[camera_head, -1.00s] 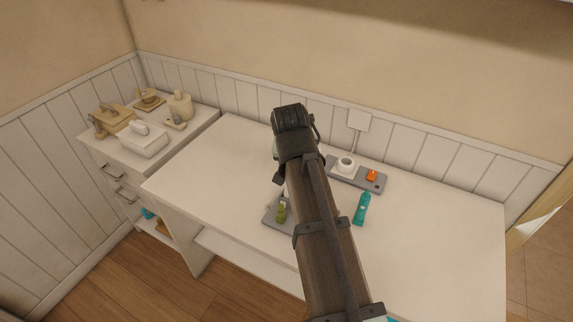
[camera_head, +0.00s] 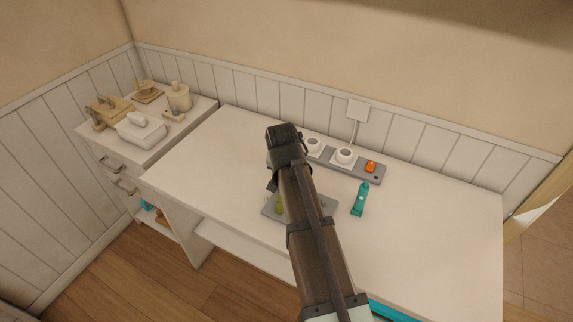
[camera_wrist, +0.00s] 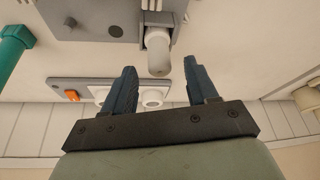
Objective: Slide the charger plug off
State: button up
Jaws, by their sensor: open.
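My gripper (camera_wrist: 159,64) is open and empty in the wrist view, with its two dark blue fingers spread apart. A white rounded cylinder (camera_wrist: 158,52) appears just ahead of and between the fingertips, apart from them. My fingers are hidden in the head view.
A grey power strip (camera_head: 331,154) with white round sockets and an orange switch (camera_head: 371,167) lies along the wall. A teal tool (camera_head: 360,199) lies on the desk to the right. Drawers with wooden and white items (camera_head: 140,130) stand left. The desk's right side is clear.

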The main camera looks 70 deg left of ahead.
jog(key=shift+x, duration=1.6)
jog(key=shift+r, duration=0.1)
grip_shut()
